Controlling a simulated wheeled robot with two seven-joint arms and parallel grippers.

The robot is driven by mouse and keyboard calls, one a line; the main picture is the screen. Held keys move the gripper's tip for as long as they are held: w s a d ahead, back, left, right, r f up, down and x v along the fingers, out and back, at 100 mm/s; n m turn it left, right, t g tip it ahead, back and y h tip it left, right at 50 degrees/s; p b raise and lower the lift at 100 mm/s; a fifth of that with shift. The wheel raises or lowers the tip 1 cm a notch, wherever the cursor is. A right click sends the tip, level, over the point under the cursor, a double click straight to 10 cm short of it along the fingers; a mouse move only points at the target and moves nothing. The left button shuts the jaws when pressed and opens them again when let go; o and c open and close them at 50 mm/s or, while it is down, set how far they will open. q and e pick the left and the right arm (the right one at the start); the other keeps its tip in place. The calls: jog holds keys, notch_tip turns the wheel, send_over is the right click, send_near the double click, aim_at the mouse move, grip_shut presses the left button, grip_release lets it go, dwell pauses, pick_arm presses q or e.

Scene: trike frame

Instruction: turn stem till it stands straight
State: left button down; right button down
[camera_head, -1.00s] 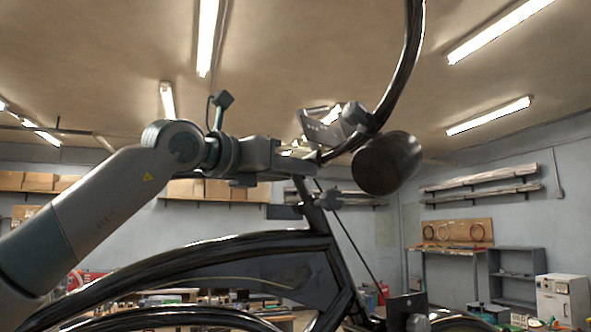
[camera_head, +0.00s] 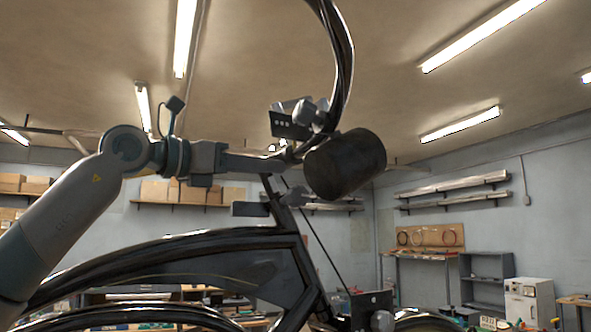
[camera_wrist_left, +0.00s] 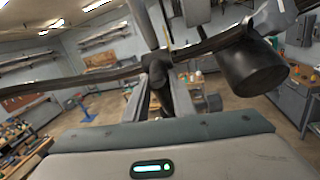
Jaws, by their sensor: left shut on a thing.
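The trike's dark frame (camera_head: 200,252) stands across the lower head view. Its black handlebar (camera_head: 343,60) curves up above the head tube (camera_head: 284,212). My left gripper (camera_head: 290,156) reaches in from the left and is shut at the handlebar's middle, on the dark stem. The stem (camera_wrist_left: 158,72) shows between the fingers in the left wrist view, with the bar running out to both sides. In the head view the fingers and a black cylinder partly hide it. My right gripper is in neither view.
The black cylinder (camera_head: 346,164) hangs in front of the bar, close to my left fingertips. A dark bracket with a light knob (camera_head: 306,113) sits just above them. Shelves (camera_head: 486,278) and a white cabinet (camera_head: 530,300) stand far back. Air left of the handlebar is open.

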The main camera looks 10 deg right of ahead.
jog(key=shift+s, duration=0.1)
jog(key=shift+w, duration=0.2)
pick_arm(q)
jog(key=c, duration=1.5)
grip_release()
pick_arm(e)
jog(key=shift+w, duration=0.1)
pick_arm(q)
jog(key=shift+a, duration=0.15)
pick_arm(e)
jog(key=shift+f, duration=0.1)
pick_arm(q)
jog(key=shift+s+a+f+b, duration=0.1)
jog(key=shift+s+a+b, duration=0.25)
jog(key=shift+a, duration=0.2)
pick_arm(e)
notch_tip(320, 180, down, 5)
jog(key=b, duration=0.5)
pick_arm(q)
jog(key=shift+b+v, duration=0.35)
jog(key=shift+v, duration=7.65)
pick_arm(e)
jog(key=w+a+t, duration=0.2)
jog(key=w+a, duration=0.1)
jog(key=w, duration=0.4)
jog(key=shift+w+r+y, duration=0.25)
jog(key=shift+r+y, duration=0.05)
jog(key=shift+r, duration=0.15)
